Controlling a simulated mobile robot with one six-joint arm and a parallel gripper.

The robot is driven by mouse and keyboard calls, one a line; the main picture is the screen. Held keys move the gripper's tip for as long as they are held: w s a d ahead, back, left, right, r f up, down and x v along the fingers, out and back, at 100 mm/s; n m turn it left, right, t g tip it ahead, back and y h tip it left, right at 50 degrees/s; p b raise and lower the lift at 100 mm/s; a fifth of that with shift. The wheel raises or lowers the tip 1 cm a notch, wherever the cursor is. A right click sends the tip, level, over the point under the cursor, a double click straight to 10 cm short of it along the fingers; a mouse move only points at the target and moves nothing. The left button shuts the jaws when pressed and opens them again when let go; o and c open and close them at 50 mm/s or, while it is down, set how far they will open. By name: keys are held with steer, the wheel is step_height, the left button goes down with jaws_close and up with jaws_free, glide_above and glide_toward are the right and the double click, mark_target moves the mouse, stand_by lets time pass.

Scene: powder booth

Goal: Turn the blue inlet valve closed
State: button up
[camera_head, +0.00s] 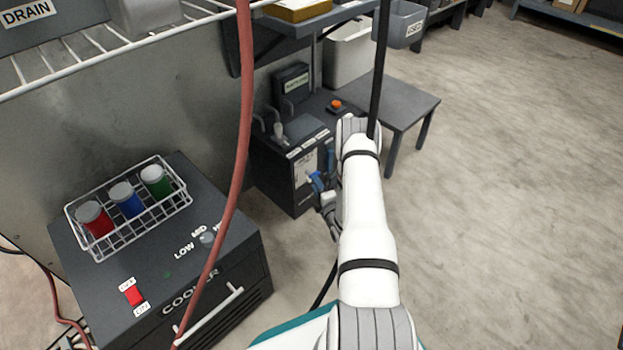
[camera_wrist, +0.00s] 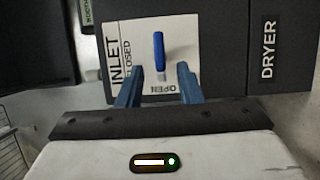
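The blue inlet valve handle (camera_wrist: 159,50) shows in the wrist view on a white plate (camera_wrist: 194,32) on the dark dryer front. The handle runs upright in the picture, its lower end near the word OPEN. The word CLOSED is to its left. My gripper (camera_wrist: 158,70) is open, one blue finger on each side of the handle's lower part. Gaps show on both sides, and I cannot tell how deep the fingers reach. In the head view, my gripper is low at the dryer (camera_head: 281,177) front, partly hidden by my arm. Small blue parts there are hard to tell apart.
A small dark table (camera_head: 405,97) stands behind my arm. The floor at right is clear.

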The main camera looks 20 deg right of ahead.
mark_target(311, 175)
steer(key=w, duration=0.2)
steer(key=w+b, duration=0.1)
steer(key=shift+w+d+f, duration=0.15)
steer(key=shift+w+d, duration=0.1)
steer(key=shift+w, duration=0.1)
steer(key=shift+w+d, duration=0.1)
steer(key=shift+w, duration=0.25)
steer(key=shift+c, duration=0.3)
